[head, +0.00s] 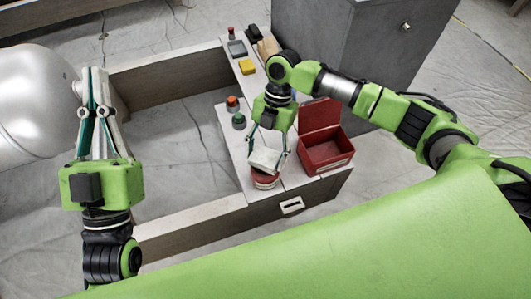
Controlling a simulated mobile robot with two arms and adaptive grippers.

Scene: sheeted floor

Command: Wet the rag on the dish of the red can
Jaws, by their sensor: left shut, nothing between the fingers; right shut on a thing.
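The red can (265,183) stands near the front end of the white-topped bench, with a pale band around it. A white rag (265,159) is in my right gripper (267,164), which is shut on it directly over the can. The rag covers most of the can's top, so the dish is hidden. I cannot tell whether the rag touches the dish. My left gripper (96,72) is shut and empty, pointing away over the left side, far from the can.
An open red box (325,150) stands just right of the can. A green-topped item (239,121) and a red-topped item (232,103) stand behind it on the left. A yellow block (247,67) lies farther back. A grey cabinet (345,50) stands behind. Sheeted floor shows inside the frame.

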